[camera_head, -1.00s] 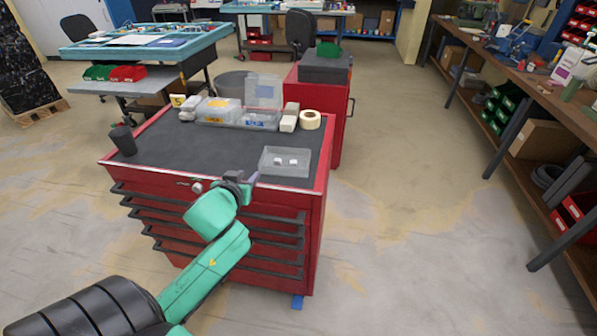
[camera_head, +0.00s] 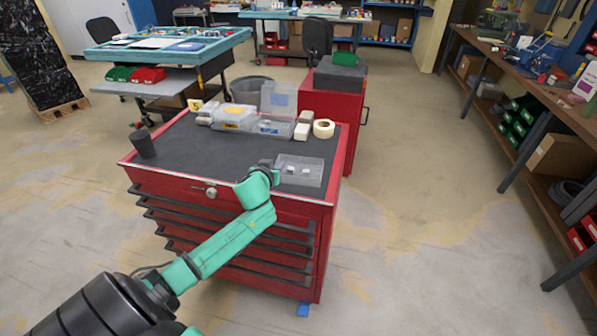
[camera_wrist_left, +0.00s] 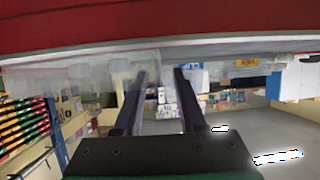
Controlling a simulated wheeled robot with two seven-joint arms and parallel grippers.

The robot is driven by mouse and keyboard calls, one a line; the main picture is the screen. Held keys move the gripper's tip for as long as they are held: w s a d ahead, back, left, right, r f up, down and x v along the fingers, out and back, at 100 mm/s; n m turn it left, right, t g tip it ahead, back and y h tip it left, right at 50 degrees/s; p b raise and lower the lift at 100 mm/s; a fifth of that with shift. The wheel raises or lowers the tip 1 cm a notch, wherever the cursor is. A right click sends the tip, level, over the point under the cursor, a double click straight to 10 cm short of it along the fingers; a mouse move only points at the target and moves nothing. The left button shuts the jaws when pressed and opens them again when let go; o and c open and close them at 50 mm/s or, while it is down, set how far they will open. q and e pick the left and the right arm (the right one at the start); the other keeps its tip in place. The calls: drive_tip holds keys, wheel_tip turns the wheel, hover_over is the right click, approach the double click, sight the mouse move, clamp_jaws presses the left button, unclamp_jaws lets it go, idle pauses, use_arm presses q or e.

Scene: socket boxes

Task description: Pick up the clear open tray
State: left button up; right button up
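The clear open tray (camera_head: 313,180) sits on the dark top of the red cart, near its front right corner, with a couple of small white pieces inside. My left gripper (camera_head: 277,168) is at the tray's left edge, small and partly hidden by its own wrist. In the left wrist view, which looks upside down, its two fingers (camera_wrist_left: 160,76) are spread with a gap. The translucent tray (camera_wrist_left: 60,80) reaches in from the left to the fingertips there, and its end wall seems to lie between them; contact cannot be told. My right gripper is not in view.
The red cart (camera_head: 232,192) has a black cup (camera_head: 145,145) at its left. Clear boxes (camera_head: 234,118), a tape roll (camera_head: 324,129) and a yellow number marker (camera_head: 196,106) stand along the back. The middle of the cart top is clear.

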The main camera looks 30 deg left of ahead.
use_arm(q)
drive_tip(key=shift+s+r, duration=0.1)
clamp_jaws()
idle(1.2)
